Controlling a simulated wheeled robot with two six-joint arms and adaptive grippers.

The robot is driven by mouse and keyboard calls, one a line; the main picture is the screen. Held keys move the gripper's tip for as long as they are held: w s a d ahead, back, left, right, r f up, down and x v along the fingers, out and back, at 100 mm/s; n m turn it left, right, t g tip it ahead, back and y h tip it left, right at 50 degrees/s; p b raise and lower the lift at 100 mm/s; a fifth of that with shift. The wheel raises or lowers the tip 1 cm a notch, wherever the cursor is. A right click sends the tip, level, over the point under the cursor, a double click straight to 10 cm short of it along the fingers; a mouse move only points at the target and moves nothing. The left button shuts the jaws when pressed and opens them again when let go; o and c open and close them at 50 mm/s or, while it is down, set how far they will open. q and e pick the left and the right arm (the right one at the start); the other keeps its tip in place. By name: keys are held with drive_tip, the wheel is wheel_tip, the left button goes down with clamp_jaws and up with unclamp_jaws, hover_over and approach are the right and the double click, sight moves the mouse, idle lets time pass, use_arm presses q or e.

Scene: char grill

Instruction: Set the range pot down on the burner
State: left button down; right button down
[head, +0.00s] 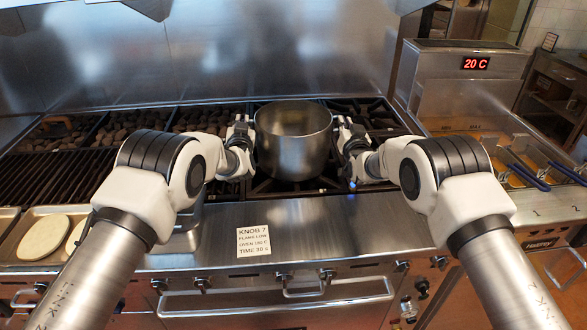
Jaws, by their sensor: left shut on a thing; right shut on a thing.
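The range pot (292,150) is a steel pot, open at the top, upright in the middle of the head view. It is over the black burner grates (310,185) of the range; I cannot tell whether its base touches them. My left gripper (250,135) is shut on the pot's left side, and my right gripper (338,130) is shut on its right side. The pot's handles are mostly hidden by the grippers.
A char grill (50,170) with coals is at the left. A tray (18,245) with pale flat rounds lies in front of it. A fryer (480,130) with blue-handled baskets and a "20 C" display stands at the right. A label card (253,240) reads "KNOB 7" on the steel front ledge.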

use_arm(q)
drive_tip(key=shift+f+b, duration=0.35)
drive_tip(key=shift+f, duration=0.2)
use_arm(e)
drive_tip(key=shift+f, duration=0.5)
use_arm(q)
drive_tip(key=c, duration=1.2)
unclamp_jaws()
drive_tip(key=shift+r, duration=0.1)
use_arm(e)
drive_tip(key=c, duration=1.2)
unclamp_jaws()
use_arm(q)
drive_tip(key=shift+s+r, duration=0.1)
drive_tip(key=shift+s, duration=0.05)
use_arm(e)
drive_tip(key=shift+s+r, duration=0.15)
use_arm(q)
drive_tip(key=shift+s, duration=0.5)
drive_tip(key=s, duration=0.3)
drive_tip(key=s+d, duration=0.1)
drive_tip(key=s, duration=0.7)
drive_tip(key=shift+d, duration=0.2)
use_arm(e)
drive_tip(key=s+d, duration=0.1)
drive_tip(key=s, duration=1.1)
drive_tip(key=shift+d, duration=0.2)
